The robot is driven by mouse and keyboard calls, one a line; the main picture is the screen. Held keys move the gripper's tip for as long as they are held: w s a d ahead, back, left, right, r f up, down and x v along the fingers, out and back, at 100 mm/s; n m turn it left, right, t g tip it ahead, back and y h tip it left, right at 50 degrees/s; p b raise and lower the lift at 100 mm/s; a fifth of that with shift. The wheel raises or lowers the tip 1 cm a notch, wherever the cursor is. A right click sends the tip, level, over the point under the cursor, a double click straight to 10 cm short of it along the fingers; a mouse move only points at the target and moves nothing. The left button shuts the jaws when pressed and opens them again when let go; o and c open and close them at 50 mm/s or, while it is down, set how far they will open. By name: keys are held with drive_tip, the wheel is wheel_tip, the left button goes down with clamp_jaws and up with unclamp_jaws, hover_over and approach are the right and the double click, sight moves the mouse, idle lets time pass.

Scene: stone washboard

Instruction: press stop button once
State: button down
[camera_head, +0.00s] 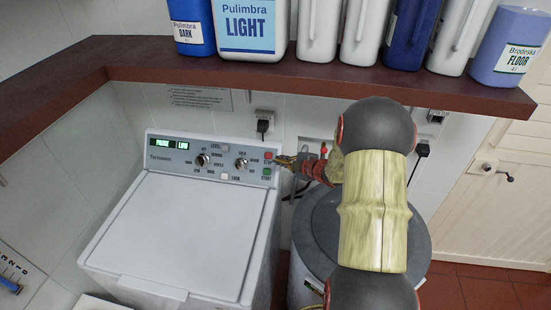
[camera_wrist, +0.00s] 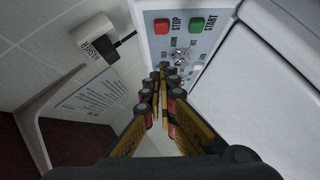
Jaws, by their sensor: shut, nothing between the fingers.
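The red stop button (camera_head: 269,156) is at the right end of the white washing machine's (camera_head: 190,215) control panel, above the green start button (camera_head: 267,171). In the wrist view the stop button (camera_wrist: 161,26) and the start button (camera_wrist: 196,25) sit side by side, each labelled. My gripper (camera_head: 279,160) is shut and empty, reaching in from the right, its tips close to the stop button. In the wrist view my gripper (camera_wrist: 163,70) has its tips below the stop button in the picture. A gap seems to show there; contact cannot be told in the head view.
The panel's display (camera_head: 170,144) reads "PAUSE" and "LOW". Two knobs (camera_head: 241,164) are left of the buttons. A brown shelf (camera_head: 300,77) with several bottles hangs above. A grey-lidded drum (camera_head: 318,235) stands right of the washer, under my arm. A plugged outlet (camera_head: 264,115) is behind.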

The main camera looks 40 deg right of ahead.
approach(266, 154)
drive_tip(key=w+a, duration=0.4)
drive_tip(key=shift+w+d+f, duration=0.15)
drive_tip(key=shift+d+f, duration=0.15)
drive_tip(key=shift+d, duration=0.1)
drive_tip(key=shift+w+d+f, duration=0.2)
drive_tip(key=shift+d+f, duration=0.05)
drive_tip(key=shift+d, duration=0.2)
drive_tip(key=shift+w+d+f, duration=0.4)
drive_tip(key=shift+d, duration=0.05)
drive_tip(key=shift+w+d+f+b, duration=0.5)
drive_tip(key=shift+d+f+b, duration=0.05)
drive_tip(key=shift+f+b, duration=0.1)
drive_tip(key=shift+r, duration=0.1)
drive_tip(key=shift+a, duration=0.1)
